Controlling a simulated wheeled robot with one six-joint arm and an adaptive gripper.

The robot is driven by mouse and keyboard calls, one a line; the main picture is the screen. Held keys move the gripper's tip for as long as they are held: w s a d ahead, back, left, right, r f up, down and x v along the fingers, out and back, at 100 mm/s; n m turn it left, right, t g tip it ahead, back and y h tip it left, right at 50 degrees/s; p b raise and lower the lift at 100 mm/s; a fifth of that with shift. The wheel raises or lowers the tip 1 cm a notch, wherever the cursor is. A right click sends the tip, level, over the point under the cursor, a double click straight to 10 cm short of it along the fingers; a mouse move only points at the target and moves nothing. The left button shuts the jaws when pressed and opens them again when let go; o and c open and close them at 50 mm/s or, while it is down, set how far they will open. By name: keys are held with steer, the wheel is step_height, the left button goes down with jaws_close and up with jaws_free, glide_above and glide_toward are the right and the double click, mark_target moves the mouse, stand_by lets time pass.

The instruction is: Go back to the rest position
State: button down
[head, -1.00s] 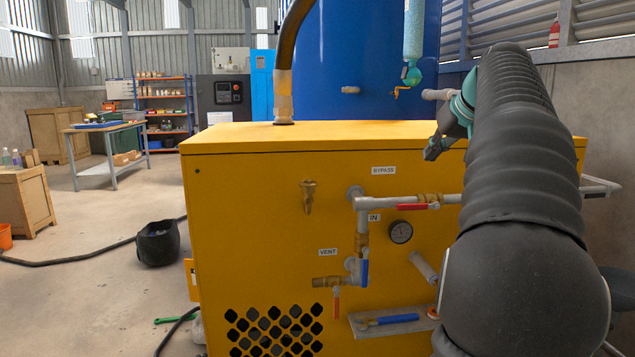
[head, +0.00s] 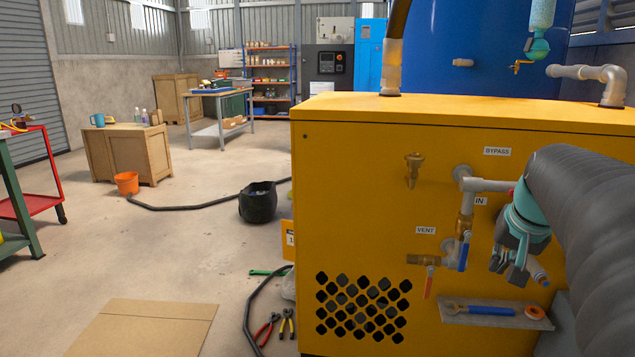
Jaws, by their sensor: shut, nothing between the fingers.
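My gripper (head: 513,268) hangs fingers-down in front of the yellow cabinet (head: 350,200), to the right of the IN pipe and its blue-handled valve (head: 464,255). It is shut, with nothing seen between the fingers. My arm comes in from the right edge in a dark ribbed sleeve and hides the cabinet's right part, with the gauge out of sight. A small shelf (head: 460,318) below my gripper bears a blue-handled tool (head: 485,310) and an orange ring (head: 534,312).
The vent pipe has a red handle (head: 428,282) pointing down. Pliers (head: 266,330), a black hose (head: 250,310) and cardboard (head: 150,328) lie on the floor. A black bucket (head: 258,204) stands left of the cabinet. Open floor stretches to the left.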

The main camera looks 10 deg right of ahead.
steer(key=s+a+f+n+y, duration=0.1)
steer(key=s+a+f+n, duration=0.2)
steer(key=a, duration=0.9)
steer(key=s+a+f+n, duration=0.4)
steer(key=s+a+f, duration=0.3)
steer(key=s+a, duration=0.3)
steer(key=shift+s+a+y, duration=0.3)
steer(key=shift+a+y, duration=0.1)
steer(key=shift+a, duration=0.5)
